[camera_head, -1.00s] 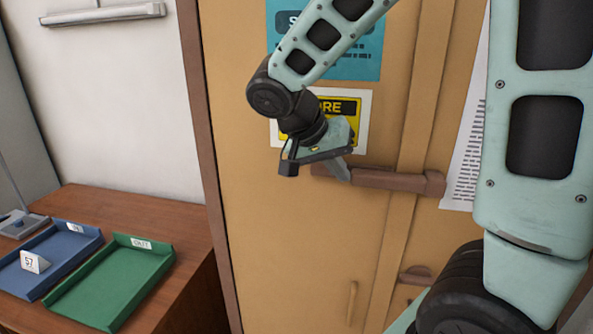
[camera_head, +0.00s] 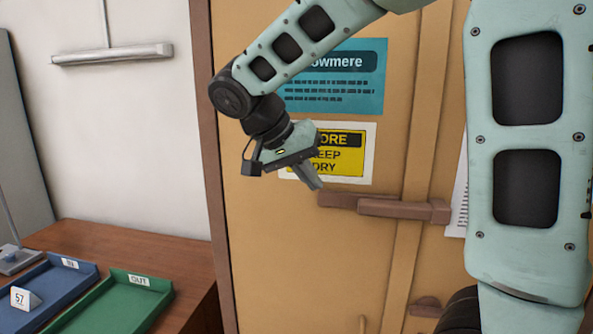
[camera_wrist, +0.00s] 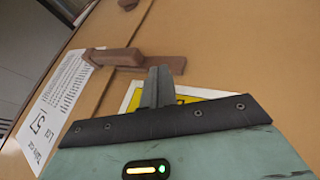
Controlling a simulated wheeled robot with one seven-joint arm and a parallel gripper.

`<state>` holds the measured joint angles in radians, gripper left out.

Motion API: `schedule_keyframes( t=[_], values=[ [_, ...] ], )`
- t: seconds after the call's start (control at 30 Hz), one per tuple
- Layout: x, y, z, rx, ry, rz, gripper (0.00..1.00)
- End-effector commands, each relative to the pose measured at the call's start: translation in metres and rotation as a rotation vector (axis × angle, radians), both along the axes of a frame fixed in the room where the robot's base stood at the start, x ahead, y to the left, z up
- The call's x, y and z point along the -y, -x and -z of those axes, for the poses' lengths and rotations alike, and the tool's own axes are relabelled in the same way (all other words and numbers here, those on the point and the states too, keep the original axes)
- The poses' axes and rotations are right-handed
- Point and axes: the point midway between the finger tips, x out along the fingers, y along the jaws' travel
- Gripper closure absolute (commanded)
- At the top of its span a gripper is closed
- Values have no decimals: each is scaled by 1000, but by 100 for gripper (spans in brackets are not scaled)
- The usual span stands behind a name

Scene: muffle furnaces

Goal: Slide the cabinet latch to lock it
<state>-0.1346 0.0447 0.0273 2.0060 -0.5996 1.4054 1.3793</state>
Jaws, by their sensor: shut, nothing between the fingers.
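The latch (camera_head: 402,209) is a brown bar on the tan cabinet (camera_head: 290,270), spanning the vertical seam between its doors. A thinner brown piece shows at its left end, and a block stands at its right end. The latch also shows in the wrist view (camera_wrist: 118,57), beyond my fingers. My gripper (camera_head: 318,187) is shut and empty. In the head view its fingertips are just above the latch's left end. In the wrist view the fingertips (camera_wrist: 160,72) overlap the near end of the latch; I cannot tell whether they touch it.
A teal poster (camera_head: 335,85) and a yellow warning sign (camera_head: 345,158) are on the left door, partly behind my arm. A second, lower brown fitting (camera_head: 425,306) sits on the seam. A wooden desk (camera_head: 110,240) at left holds a blue tray (camera_head: 60,285) and a green tray (camera_head: 125,305).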

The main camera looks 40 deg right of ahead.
Motion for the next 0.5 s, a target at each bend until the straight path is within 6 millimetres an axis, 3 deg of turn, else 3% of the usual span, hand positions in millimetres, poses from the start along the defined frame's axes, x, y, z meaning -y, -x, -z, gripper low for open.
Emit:
schedule_keyframes(
  t=[0.2, 0.5],
  values=[
    [-18, -5, -23, 3, -1, 0, 100],
    [-23, -5, -32, 0, -1, 0, 100]
  ],
)
